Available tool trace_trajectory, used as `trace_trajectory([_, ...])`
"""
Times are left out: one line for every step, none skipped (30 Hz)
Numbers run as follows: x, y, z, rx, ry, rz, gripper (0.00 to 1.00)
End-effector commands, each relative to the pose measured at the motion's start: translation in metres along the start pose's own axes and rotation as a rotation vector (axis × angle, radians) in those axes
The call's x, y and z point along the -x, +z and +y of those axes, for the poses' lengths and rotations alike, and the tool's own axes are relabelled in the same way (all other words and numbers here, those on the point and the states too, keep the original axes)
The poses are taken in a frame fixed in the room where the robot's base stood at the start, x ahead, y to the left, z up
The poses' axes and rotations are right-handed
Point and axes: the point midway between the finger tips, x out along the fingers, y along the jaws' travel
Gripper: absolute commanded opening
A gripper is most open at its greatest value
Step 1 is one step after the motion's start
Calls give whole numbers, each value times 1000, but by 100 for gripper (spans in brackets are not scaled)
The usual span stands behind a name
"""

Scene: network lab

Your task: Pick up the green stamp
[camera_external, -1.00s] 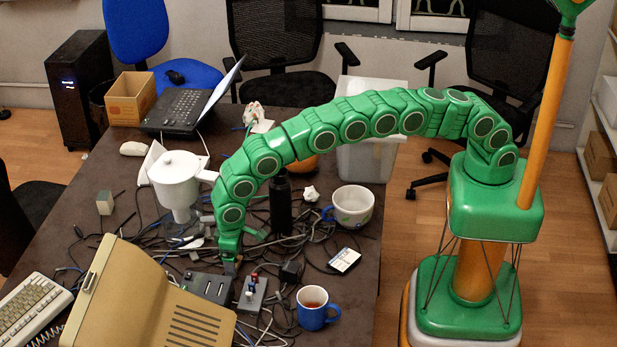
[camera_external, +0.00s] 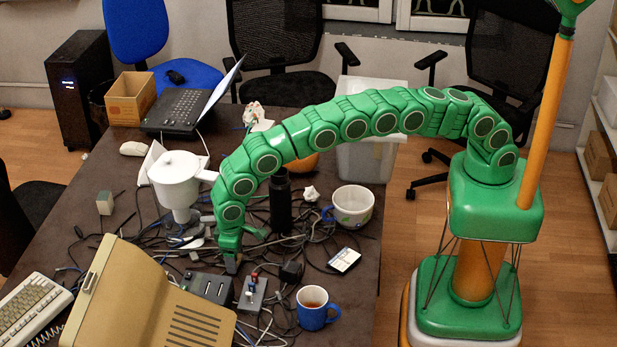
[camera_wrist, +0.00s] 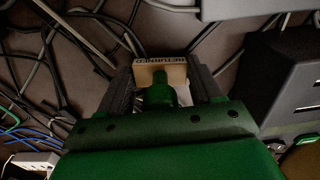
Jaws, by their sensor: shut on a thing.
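In the external view the stamp is hidden by the gripper. I cannot tell whether it touches the table.
Tangled cables surround the gripper. A blue mug (camera_external: 313,308) is at the right and a beige monitor (camera_external: 130,300) at the left.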

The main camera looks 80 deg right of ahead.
Motion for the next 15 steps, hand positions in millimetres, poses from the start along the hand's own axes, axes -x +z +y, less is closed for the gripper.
trace_trajectory([6, 0, 0, 0, -1, 2, 34])
trace_trajectory([9, 0, 0, 0, -1, 2, 34])
trace_trajectory([14, 0, 0, 0, 0, 2, 34])
trace_trajectory([17, 0, 0, 0, 0, 2, 34])
trace_trajectory([21, 0, 0, 0, 0, 2, 34])
trace_trajectory([27, 0, 0, 0, 0, 2, 34])
trace_trajectory([28, 1, 1, 0, 0, 1, 34])
trace_trajectory([29, 2, 1, 0, 0, 1, 34])
trace_trajectory([30, 4, 2, 0, 0, 1, 34])
trace_trajectory([32, 5, 2, 0, 0, 1, 34])
trace_trajectory([33, 6, 3, 0, 0, 0, 34])
trace_trajectory([35, 8, 4, 0, 1, 0, 34])
trace_trajectory([36, 10, 5, 0, 1, -1, 34])
trace_trajectory([38, 11, 6, 0, 1, -1, 34])
trace_trajectory([41, 13, 6, 0, 0, 0, 34])
